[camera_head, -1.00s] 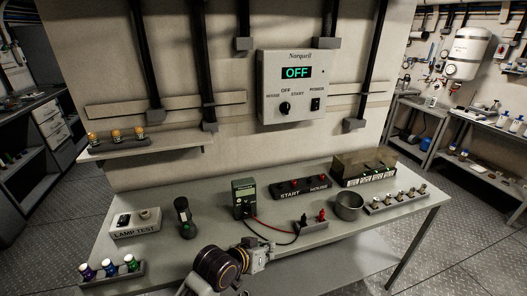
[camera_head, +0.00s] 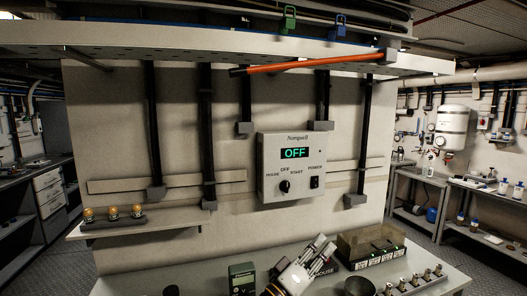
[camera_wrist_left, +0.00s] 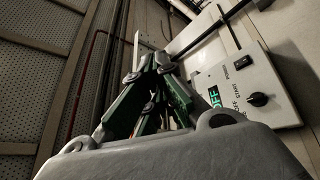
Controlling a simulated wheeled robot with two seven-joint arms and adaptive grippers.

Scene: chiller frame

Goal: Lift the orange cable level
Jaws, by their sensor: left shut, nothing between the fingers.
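The orange cable (camera_head: 310,64) runs under the overhead tray (camera_head: 130,57) in the head view. Its dark left end sits lower in the picture than its right end, which meets a grey bracket (camera_head: 388,56). My left gripper (camera_head: 325,242) is low in the head view, in front of the bench's back edge, well below the cable and apart from it. In the left wrist view its dark green fingers (camera_wrist_left: 148,62) are shut and empty. The cable cannot be made out in the wrist view. My right gripper is not in view.
A green clip (camera_head: 289,18) and a blue clip (camera_head: 339,27) hang above the tray. The bench holds a meter (camera_head: 242,279) and a brown box (camera_head: 370,245).

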